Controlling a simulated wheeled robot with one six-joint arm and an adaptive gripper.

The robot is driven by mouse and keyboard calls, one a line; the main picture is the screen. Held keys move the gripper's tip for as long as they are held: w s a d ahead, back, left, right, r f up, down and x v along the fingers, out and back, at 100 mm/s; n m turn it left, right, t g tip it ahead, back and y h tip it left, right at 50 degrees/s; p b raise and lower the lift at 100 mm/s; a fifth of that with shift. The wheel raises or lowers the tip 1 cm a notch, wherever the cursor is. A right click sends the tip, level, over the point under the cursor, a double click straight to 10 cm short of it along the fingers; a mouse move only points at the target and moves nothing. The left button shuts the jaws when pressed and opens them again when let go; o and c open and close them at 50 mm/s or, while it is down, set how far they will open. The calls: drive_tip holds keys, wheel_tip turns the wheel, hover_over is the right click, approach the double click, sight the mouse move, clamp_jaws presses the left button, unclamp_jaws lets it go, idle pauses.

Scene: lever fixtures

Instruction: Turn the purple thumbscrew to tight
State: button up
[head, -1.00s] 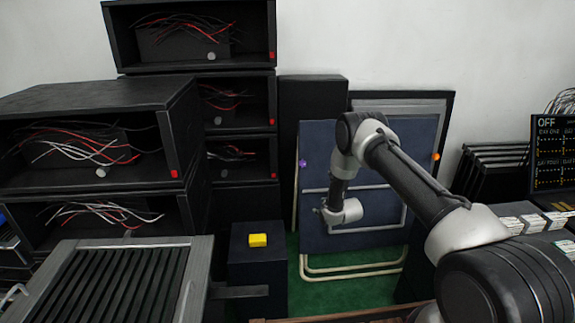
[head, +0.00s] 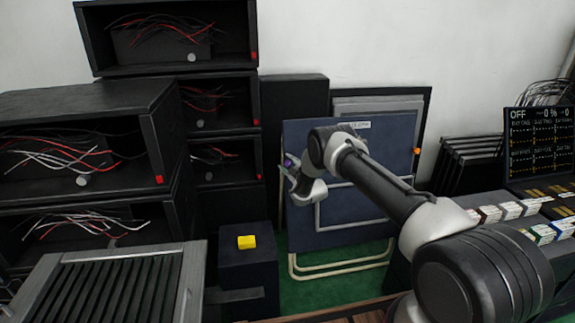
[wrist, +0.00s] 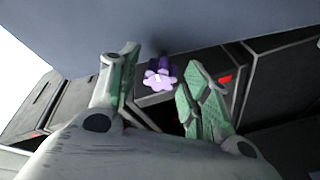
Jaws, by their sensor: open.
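The purple thumbscrew (wrist: 160,75) shows in the wrist view as a lobed purple knob on a darker purple stem, at the edge of the blue-grey panel. My gripper (wrist: 158,72) is open, with one green finger on each side of the thumbscrew in the picture. I cannot tell whether either finger touches it. In the head view a small bit of the purple thumbscrew (head: 288,162) shows at the left edge of the blue panel (head: 300,222), beside my gripper (head: 290,172). The rest of it is hidden by the gripper.
An orange knob (head: 417,151) sits on the panel's right edge. Black cabinets with wires (head: 215,165) stand to the left. A yellow block (head: 247,242) rests on a dark box. Green floor (head: 330,285) is open below the panel.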

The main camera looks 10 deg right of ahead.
drive_tip(key=shift+w+a, duration=0.1)
drive_tip(key=shift+w, duration=0.35)
drive_tip(key=c, duration=1)
drive_tip(key=shift+c, duration=0.2)
